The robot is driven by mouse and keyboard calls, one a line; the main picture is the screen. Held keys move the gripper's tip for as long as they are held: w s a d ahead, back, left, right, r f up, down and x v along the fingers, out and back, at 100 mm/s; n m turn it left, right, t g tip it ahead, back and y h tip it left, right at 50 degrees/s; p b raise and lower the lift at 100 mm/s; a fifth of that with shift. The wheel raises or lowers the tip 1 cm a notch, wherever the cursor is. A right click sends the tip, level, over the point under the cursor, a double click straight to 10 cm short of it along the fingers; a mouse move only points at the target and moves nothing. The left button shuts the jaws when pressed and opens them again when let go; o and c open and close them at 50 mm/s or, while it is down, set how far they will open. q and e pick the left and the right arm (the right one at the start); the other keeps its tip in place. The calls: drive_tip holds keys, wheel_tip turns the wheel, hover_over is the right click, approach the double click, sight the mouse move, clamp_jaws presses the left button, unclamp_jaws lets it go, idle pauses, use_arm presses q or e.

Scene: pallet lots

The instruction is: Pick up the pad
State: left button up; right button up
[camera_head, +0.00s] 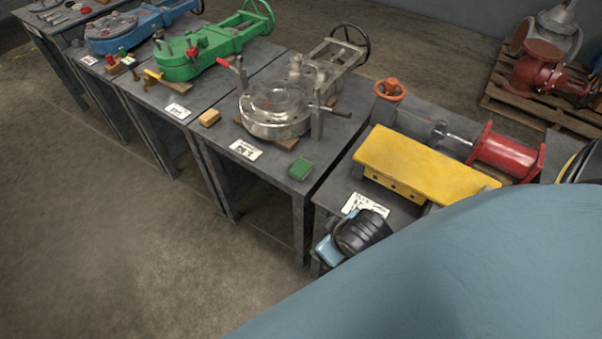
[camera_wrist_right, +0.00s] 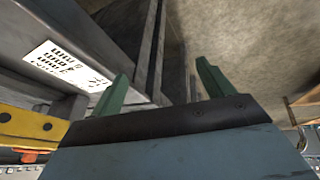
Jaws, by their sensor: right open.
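A small green block (camera_head: 301,170), which looks like a pad, lies flat near the front right corner of the table with the silver valve. A small tan block (camera_head: 209,117) lies on the same row further left; I cannot tell which one is the pad. My right gripper shows in the right wrist view (camera_wrist_right: 162,72), with two green fingers apart and nothing between them. It points past table edges and legs toward the floor. Neither block can be made out in that view. My left gripper is not in view.
A silver valve (camera_head: 275,108) stands behind the green block. A yellow housing with a red cylinder (camera_head: 502,152) fills the right table. A white card (camera_wrist_right: 68,66) lies on a table edge. Green and blue valves stand further left. The floor in front (camera_head: 110,225) is clear.

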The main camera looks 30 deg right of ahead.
drive_tip(key=w+r+n+t, duration=0.5)
drive_tip(key=w+r+t, duration=0.65)
drive_tip(key=w, duration=0.55)
drive_tip(key=w+a+r+n+g+y, duration=0.3)
drive_tip(key=a+r+n+g+y, duration=0.2)
drive_tip(key=a+r+n+y, duration=1.35)
drive_tip(key=n+g+h+b, duration=0.2)
drive_tip(key=n+g+h, duration=1.1)
drive_tip(key=h, duration=0.5)
hover_over(303, 168)
drive_tip(key=shift+n+t, duration=0.65)
wheel_tip(303, 168, down, 23)
drive_tip(key=shift+s+a, duration=0.1)
drive_tip(key=shift+f+b, duration=0.35)
drive_tip(key=shift+f, duration=0.65)
wheel_tip(303, 168, down, 3)
drive_tip(key=shift+b, duration=0.6)
drive_tip(key=shift+f, duration=0.55)
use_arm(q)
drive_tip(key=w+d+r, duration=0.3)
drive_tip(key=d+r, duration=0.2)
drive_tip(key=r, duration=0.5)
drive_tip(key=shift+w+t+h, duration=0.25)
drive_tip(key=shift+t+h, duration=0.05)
